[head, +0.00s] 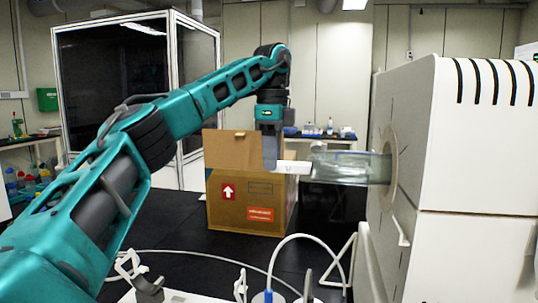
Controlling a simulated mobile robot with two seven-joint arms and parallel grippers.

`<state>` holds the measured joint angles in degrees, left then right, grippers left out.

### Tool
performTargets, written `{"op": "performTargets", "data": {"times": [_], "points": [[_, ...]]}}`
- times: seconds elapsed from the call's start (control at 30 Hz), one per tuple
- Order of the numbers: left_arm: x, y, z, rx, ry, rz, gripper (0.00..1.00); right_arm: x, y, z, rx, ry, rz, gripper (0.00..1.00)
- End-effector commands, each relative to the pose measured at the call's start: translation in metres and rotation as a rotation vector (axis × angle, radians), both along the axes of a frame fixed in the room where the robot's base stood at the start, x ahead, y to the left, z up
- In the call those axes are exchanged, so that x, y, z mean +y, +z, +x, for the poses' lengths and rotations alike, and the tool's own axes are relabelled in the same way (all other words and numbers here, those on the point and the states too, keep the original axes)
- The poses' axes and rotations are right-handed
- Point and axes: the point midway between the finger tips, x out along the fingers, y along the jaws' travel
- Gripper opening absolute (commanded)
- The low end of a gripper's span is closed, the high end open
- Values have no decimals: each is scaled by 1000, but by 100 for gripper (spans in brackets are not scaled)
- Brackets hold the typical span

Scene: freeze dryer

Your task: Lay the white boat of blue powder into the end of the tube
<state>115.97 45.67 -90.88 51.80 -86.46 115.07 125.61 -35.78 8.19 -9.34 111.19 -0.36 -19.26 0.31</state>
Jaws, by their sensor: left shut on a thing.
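My left gripper (271,163) points downward at the end of the teal arm and is shut on the white boat (293,167). The boat looks level, and its right end sticks out towards the tube. The clear glass tube (350,168) juts leftward from the round port of the white machine (480,150). The boat's right end is at the tube's open left end; I cannot tell whether it is inside or just in front. The blue powder cannot be made out. My right gripper is not in view.
A cardboard box (240,205) stands on the black bench behind and below the boat. A glass-walled cabinet (115,85) stands at the back left. White tubing (300,238) and a blue-capped fitting (268,296) are in front. The black bench left of the box is bare.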

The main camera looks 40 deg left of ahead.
Motion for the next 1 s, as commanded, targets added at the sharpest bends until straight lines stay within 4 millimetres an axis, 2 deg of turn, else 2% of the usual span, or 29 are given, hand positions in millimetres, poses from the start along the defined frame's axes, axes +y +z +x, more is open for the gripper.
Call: {"op": "performTargets", "data": {"times": [0.6, 1.0], "points": [[-27, -2, 15, 1, 0, 0, 14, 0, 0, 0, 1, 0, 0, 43], [-29, -2, 16, 0, 1, 0, 14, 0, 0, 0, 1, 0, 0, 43]]}}
